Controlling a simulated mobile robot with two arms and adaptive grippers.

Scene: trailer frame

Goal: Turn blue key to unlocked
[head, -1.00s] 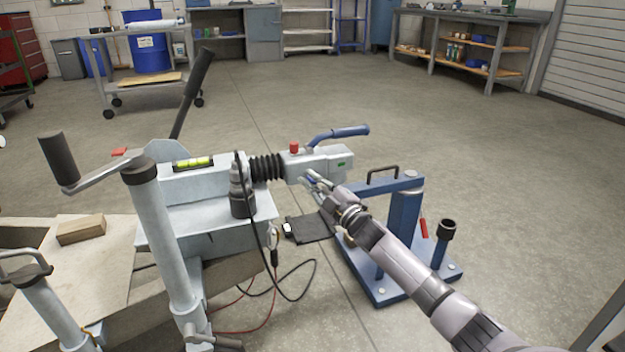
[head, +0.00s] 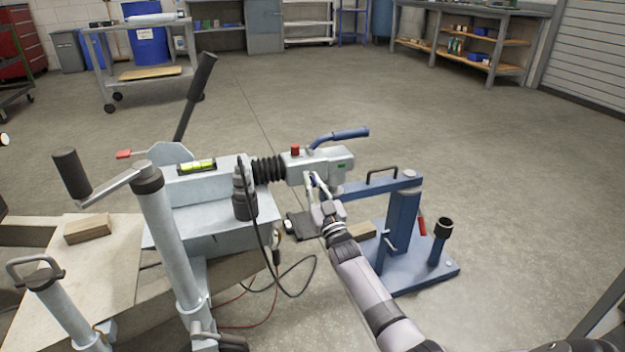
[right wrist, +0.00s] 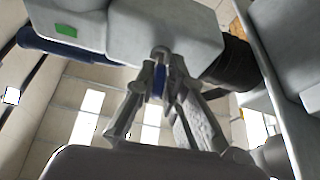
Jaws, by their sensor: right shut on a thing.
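The grey coupling head (head: 318,163) has a blue handle (head: 340,136) and a red knob on top, and sits at the end of the trailer frame's drawbar. My right gripper (head: 317,181) is at the near underside of this head. In the right wrist view its fingers (right wrist: 160,75) close around the small blue key (right wrist: 158,82), just under the pale housing (right wrist: 165,35). The fingers hide much of the key, and I cannot tell its exact turn angle. My left gripper is not in view.
A blue stand (head: 403,225) with a black handle stands just right of the coupling. A black cable (head: 262,255) hangs left of my right arm. A jack with a crank (head: 165,225) is at the left. Open floor (head: 480,160) lies to the right.

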